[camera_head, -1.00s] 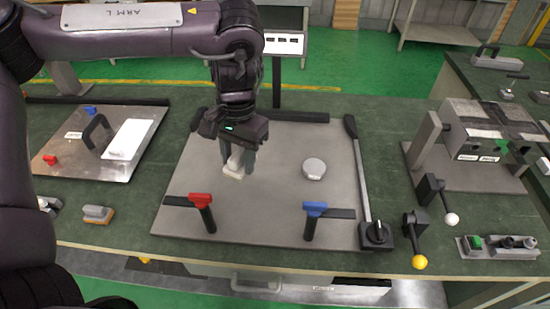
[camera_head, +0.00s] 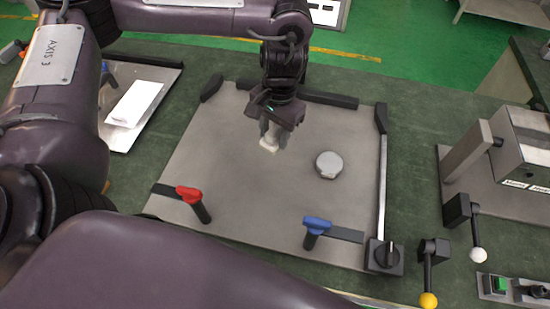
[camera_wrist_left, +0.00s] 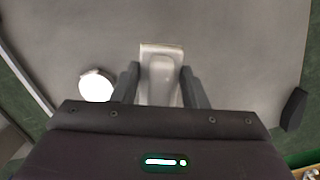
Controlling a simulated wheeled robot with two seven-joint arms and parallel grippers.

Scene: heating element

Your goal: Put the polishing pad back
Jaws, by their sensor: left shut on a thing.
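A small pale pad (camera_head: 269,145), which I take to be the polishing pad, is between the fingers of my left gripper (camera_head: 272,135) over the middle of the grey plate (camera_head: 230,190). In the left wrist view the pad (camera_wrist_left: 160,72) shows as a pale block with a raised rounded top, gripped at both sides by the dark fingers (camera_wrist_left: 158,88). The gripper points down and is shut on it. I cannot tell whether the pad touches the plate or is just above it. My right gripper is not in view.
A round metal disc (camera_head: 329,164) lies right of the pad. Red (camera_head: 190,194) and blue (camera_head: 317,225) clamps stand along the plate's near edge, dark bars at its far edge. A tray with a white block (camera_head: 135,103) is at left. Levers (camera_head: 476,254) and a machine (camera_head: 522,150) are at right.

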